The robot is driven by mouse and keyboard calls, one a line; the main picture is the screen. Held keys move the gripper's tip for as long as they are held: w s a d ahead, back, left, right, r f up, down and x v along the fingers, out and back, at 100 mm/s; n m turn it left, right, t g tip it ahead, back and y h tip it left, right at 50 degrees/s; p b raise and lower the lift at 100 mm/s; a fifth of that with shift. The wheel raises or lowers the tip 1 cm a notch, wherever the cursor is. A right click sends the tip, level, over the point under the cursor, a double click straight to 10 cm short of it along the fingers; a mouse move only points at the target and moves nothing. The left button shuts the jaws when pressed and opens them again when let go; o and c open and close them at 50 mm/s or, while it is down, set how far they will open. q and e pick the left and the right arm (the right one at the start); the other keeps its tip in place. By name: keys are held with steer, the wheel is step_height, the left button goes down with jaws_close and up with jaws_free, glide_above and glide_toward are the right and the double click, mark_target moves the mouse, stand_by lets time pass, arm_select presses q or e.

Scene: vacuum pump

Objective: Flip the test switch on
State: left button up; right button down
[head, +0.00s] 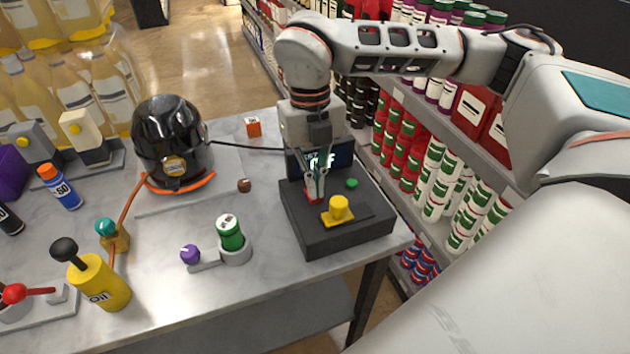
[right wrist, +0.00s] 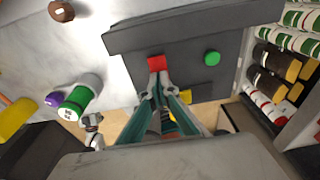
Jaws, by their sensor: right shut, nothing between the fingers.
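The dark test box (head: 340,235) sits at the right end of the table. Its screen (head: 342,157) is partly hidden by my right gripper, and the letters "FF" show on it. A red piece (right wrist: 156,63), a green button (head: 352,183) and a yellow knob on a yellow base (head: 339,207) are on its top; which one is the test switch I cannot tell for sure. My right gripper (head: 315,192) points down over the box. Its fingers (right wrist: 158,84) are shut and empty, with their tips at the red piece; whether they touch it is unclear. My left gripper is not in view.
A green can (head: 230,235) in a grey holder and a purple knob (head: 190,254) stand left of the box. A black round machine (head: 172,140) stands behind, with a cable toward the box. A yellow oil can (head: 98,283) is at left. Shelves line the right.

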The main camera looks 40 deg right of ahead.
steer(key=shift+s+f, duration=0.25)
steer(key=shift+f, duration=0.15)
steer(key=shift+w, duration=0.1)
steer(key=shift+w+r, duration=0.15)
steer(key=shift+w, duration=0.2)
steer(key=shift+w+d+p, duration=0.15)
steer(key=shift+w+p, duration=0.15)
steer(key=shift+w, duration=0.1)
